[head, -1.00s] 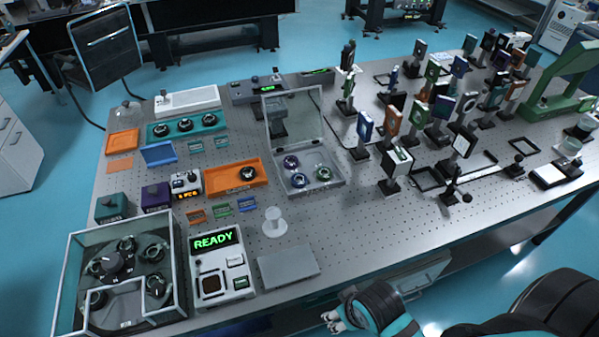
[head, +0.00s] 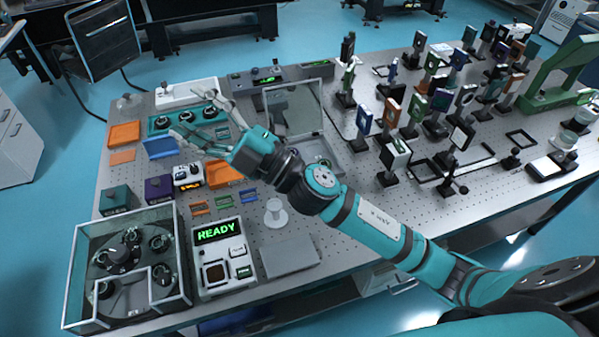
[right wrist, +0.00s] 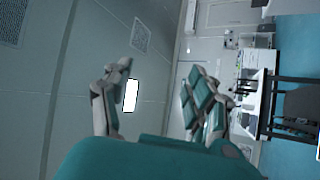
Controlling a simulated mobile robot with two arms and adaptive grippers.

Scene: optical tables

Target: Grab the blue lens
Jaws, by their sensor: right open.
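My right gripper (head: 202,113) is open and empty, its spread fingers in front of the teal tray (head: 152,131) in the head view. Its fingers also show in the right wrist view (right wrist: 158,75), with only wall and room between them. The teal tray holds dark round lenses (head: 163,122). The clear-lidded case (head: 325,128) stands mid-table; my right arm covers much of its base, and the blue-purple ringed lens there is hidden. One lens (head: 325,164) still shows at its right. I cannot tell a blue lens for certain now. My left gripper is out of view.
Mounted optics (head: 398,155) crowd the right of the table. A glass-walled box (head: 75,285), the READY device (head: 222,262) and a grey plate (head: 290,257) stand at the front. A white stand (head: 275,216) is close to my arm.

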